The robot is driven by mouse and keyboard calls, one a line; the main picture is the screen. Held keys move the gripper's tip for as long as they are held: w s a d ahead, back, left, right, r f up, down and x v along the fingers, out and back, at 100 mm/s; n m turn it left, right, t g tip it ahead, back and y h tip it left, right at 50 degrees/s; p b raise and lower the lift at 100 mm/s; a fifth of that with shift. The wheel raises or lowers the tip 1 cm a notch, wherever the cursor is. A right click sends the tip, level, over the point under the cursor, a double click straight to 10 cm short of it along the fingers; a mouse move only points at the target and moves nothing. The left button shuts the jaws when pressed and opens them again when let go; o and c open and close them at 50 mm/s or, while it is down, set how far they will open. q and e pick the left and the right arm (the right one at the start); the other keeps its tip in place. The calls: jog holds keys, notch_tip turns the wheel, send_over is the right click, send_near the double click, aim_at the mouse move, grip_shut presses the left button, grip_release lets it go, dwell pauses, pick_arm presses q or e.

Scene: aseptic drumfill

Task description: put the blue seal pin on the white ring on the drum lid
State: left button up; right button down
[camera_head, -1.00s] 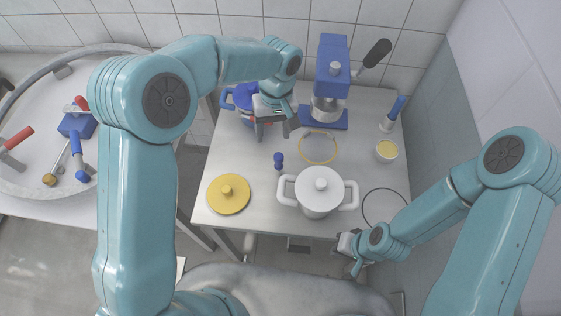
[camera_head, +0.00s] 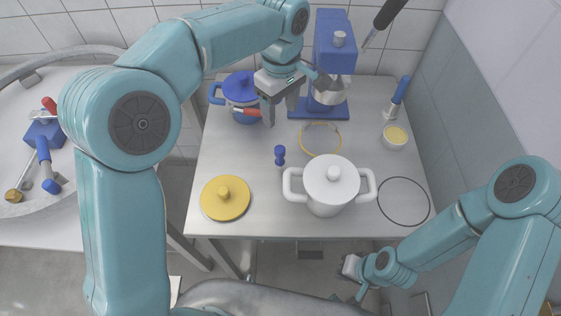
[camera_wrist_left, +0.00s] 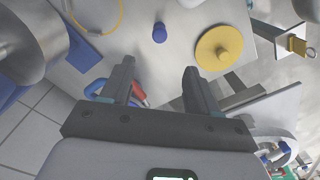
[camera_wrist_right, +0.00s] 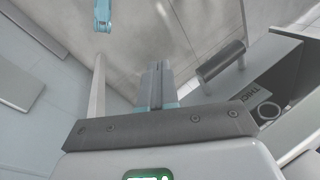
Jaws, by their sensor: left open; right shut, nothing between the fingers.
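The blue seal pin (camera_head: 280,155) stands upright on the steel table, left of a white lidded pot (camera_head: 325,205). It also shows in the left wrist view (camera_wrist_left: 159,33), beyond the fingertips. My left gripper (camera_head: 281,114) is open and empty, above the table on the far side of the pin, beside a blue pot (camera_head: 243,92). Its spread fingers also show in the left wrist view (camera_wrist_left: 158,72). My right gripper (camera_wrist_right: 156,68) is shut and empty, off the table's near right edge. I cannot make out a white ring on a lid.
A yellow lid (camera_head: 225,206) lies at the table's near left. A yellow ring (camera_head: 304,147) and a black ring (camera_head: 403,224) lie flat. A blue press (camera_head: 335,45), a small yellow-topped bowl (camera_head: 395,138) and a blue-handled tool (camera_head: 401,90) stand farther back.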

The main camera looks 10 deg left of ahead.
aim_at(280, 148)
pick_arm(q)
notch_tip(280, 148, down, 12)
jog(key=shift+w+d+r+b, duration=0.1)
jog(key=shift+r+b, duration=0.05)
jog(key=shift+b, duration=0.75)
jog(key=shift+s+f+p, duration=0.2)
jog(key=shift+f+p, duration=0.2)
jog(key=shift+f, duration=2.65)
grip_shut()
pick_arm(e)
jog(key=shift+w+d+f, duration=0.1)
jog(key=shift+f, duration=0.8)
